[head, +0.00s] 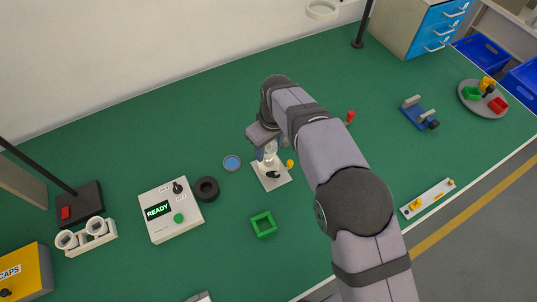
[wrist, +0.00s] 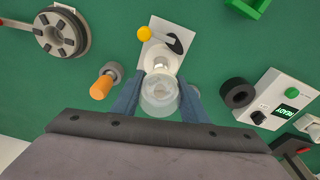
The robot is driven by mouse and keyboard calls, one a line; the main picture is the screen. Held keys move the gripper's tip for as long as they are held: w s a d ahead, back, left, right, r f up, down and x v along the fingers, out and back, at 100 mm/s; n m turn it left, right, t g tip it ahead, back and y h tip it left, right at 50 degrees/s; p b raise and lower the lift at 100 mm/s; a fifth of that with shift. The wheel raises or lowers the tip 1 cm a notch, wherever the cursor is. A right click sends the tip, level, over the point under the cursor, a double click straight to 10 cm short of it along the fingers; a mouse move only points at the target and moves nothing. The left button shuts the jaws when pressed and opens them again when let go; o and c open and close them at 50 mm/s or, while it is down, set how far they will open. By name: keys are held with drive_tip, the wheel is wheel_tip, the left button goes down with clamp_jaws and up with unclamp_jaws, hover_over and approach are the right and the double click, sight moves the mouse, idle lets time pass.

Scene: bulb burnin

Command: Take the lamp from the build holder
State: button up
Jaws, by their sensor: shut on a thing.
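The lamp, a clear round glass bulb (wrist: 160,98), is between the two blue fingers of my gripper (wrist: 161,99) in the wrist view. The gripper is shut on it. The build holder, a white plate with a black patch and a yellow knob, lies just beyond the lamp in the wrist view (wrist: 158,32) and below the gripper in the head view (head: 271,184). The lamp's narrow end points at the plate; I cannot tell whether it is seated or lifted clear. In the head view my gripper (head: 264,146) partly hides the lamp.
A white READY box (head: 157,225), a black ring (head: 206,189) and a blue disc (head: 231,162) lie left of the holder. A green square frame (head: 263,235) is in front of it. An orange-handled item (wrist: 101,88) is close by the fingers. Green table at the back left is clear.

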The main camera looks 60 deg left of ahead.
wheel_tip(320, 180, up, 6)
drive_tip(key=shift+b, duration=0.6)
drive_tip(key=shift+r+p, duration=2.3)
drive_tip(key=shift+p, duration=0.1)
drive_tip(key=shift+w, duration=0.1)
